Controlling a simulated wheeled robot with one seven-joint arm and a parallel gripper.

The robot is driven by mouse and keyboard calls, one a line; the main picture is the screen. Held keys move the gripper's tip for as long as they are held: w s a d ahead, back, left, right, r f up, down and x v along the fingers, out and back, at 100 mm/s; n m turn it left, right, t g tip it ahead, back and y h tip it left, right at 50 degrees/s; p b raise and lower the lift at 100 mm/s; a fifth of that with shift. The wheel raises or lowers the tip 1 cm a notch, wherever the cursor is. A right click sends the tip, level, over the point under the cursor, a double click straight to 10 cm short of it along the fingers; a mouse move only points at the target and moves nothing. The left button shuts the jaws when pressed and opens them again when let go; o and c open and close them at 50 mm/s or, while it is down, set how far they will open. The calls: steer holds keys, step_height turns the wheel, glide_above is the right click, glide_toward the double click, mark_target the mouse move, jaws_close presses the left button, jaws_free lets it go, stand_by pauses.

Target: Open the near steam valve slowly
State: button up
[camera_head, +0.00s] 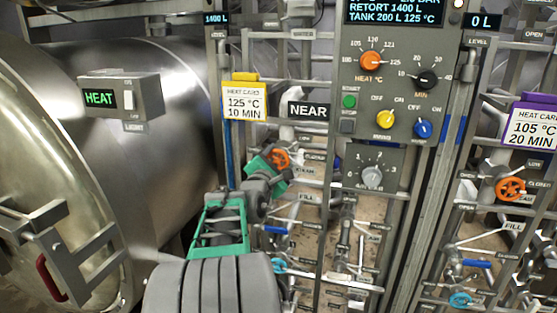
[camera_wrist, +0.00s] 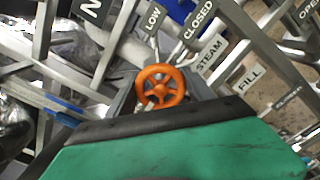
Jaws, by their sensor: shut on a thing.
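The near steam valve's orange handwheel (camera_head: 280,158) is to the left of centre in the head view, below the NEAR label (camera_head: 307,110). My gripper (camera_head: 268,168) is at this wheel and partly covers it. In the wrist view the spoked orange wheel (camera_wrist: 161,87) sits between the grey fingers beyond the green gripper body (camera_wrist: 180,150), and the gripper is shut on it. A STEAM label (camera_wrist: 210,55) and a CLOSED label (camera_wrist: 198,20) are right beside it. The finger contact on the wheel's far side is hidden.
A blue lever (camera_head: 276,230) and a cyan wheel (camera_head: 278,265) are below my gripper. The control panel (camera_head: 400,85) with dials is to the right. Another orange wheel (camera_head: 511,189) is at the far right. The steel retort (camera_head: 165,130) fills the left. Pipes and rails crowd the wheel.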

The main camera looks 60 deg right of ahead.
steer(key=o, duration=1.4)
steer(key=shift+c, duration=0.2)
steer(key=s+a+b, duration=0.1)
steer(key=a, duration=0.6)
steer(key=shift+a, duration=0.4)
steer(key=shift+s, duration=0.15)
